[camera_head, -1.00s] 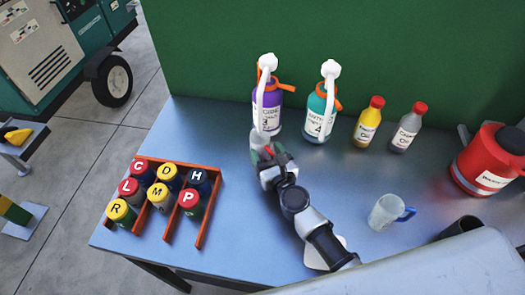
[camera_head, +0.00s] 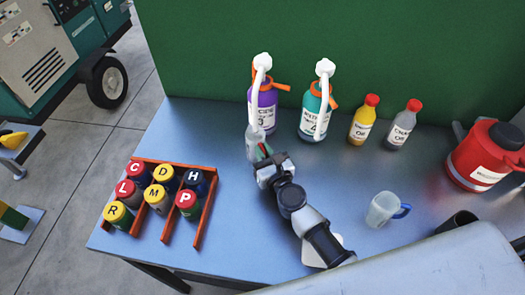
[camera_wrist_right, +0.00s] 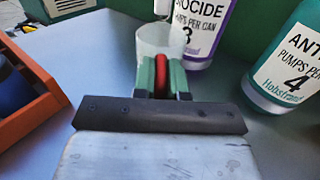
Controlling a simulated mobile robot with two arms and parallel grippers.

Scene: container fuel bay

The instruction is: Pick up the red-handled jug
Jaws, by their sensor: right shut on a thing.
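The red-handled jug (camera_head: 252,144) is small and translucent. It stands near the back of the bench, in front of the purple pump bottle (camera_head: 263,100), and the bottle's long white nozzle appears to reach down over its mouth. My right gripper (camera_head: 264,158) is shut on the jug's red handle. The wrist view shows the red handle (camera_wrist_right: 161,76) between the green finger pads, with the clear cup (camera_wrist_right: 160,38) beyond. Whether the jug's base touches the bench cannot be told. My left gripper is not in view.
A teal pump bottle (camera_head: 314,112) stands right of the purple one, then a yellow bottle (camera_head: 362,124) and a grey bottle (camera_head: 400,128). A blue-handled jug (camera_head: 381,209) and a red can (camera_head: 478,157) are further right. An orange rack (camera_head: 206,222) of lettered cans is at left.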

